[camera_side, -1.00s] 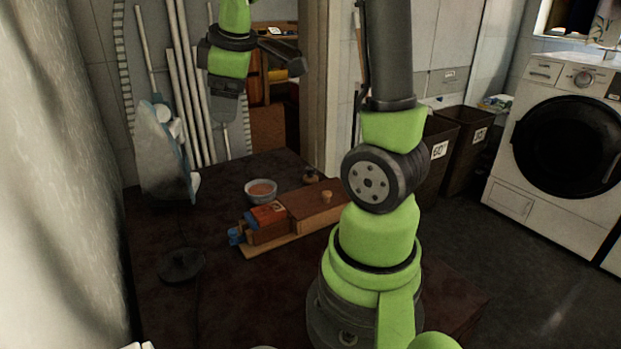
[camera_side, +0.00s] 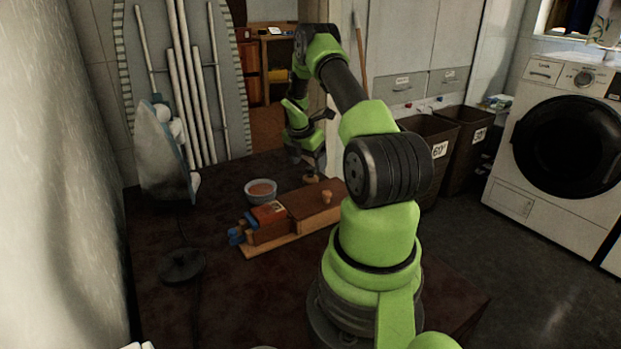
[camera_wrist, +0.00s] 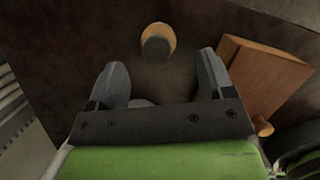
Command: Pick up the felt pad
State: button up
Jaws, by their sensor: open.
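A small round piece (camera_wrist: 157,42) with a tan rim and a dark grey face lies ahead of my open jaws in the wrist view. It may be the felt pad, but I cannot be sure. In the side view it appears as a small tan and dark thing (camera_side: 311,179) beyond the wooden box, partly hidden by my gripper. My gripper (camera_side: 313,160) points down just above it. In the wrist view, my gripper (camera_wrist: 162,68) is open with nothing between its fingers.
A wooden box (camera_side: 310,211) with a knob stands close by, right of my fingers in the wrist view. A bowl (camera_side: 261,191), a red-topped block (camera_side: 268,213), an iron (camera_side: 163,152) and a dark disc (camera_side: 182,265) are on the dark table. The table's front left is mostly clear.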

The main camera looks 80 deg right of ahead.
aim_at(309, 169)
jog(key=x, duration=0.5)
jog(key=shift+w+f, duration=0.15)
jog(key=shift+f, duration=0.15)
jog(key=c, duration=1.1)
jog(key=shift+o, duration=0.2)
notch_tip(309, 169, up, 10)
jog(key=shift+r, duration=0.1)
jog(key=o, duration=0.4)
jog(key=shift+c, duration=1.3)
jog(key=shift+w+a, duration=0.2)
jog(key=shift+w, duration=0.1)
jog(key=w+a+r+m, duration=0.2)
jog(key=w+a+m, duration=0.2)
jog(key=w+a, duration=0.55)
jog(key=a+r+m+y, duration=0.1)
jog(key=a+r+m, duration=0.1)
jog(key=a, duration=0.7)
jog(key=a+r+m+g+y, duration=0.1)
jog(key=a+m, duration=0.3)
jog(key=a, duration=0.6)
jog(key=a+r+m+g+y, duration=0.1)
jog(key=a+r+m, duration=0.1)
jog(key=a, duration=0.8)
jog(key=shift+a+r+m, duration=0.2)
jog(key=shift+r+m, duration=0.1)
jog(key=shift+m, duration=0.4)
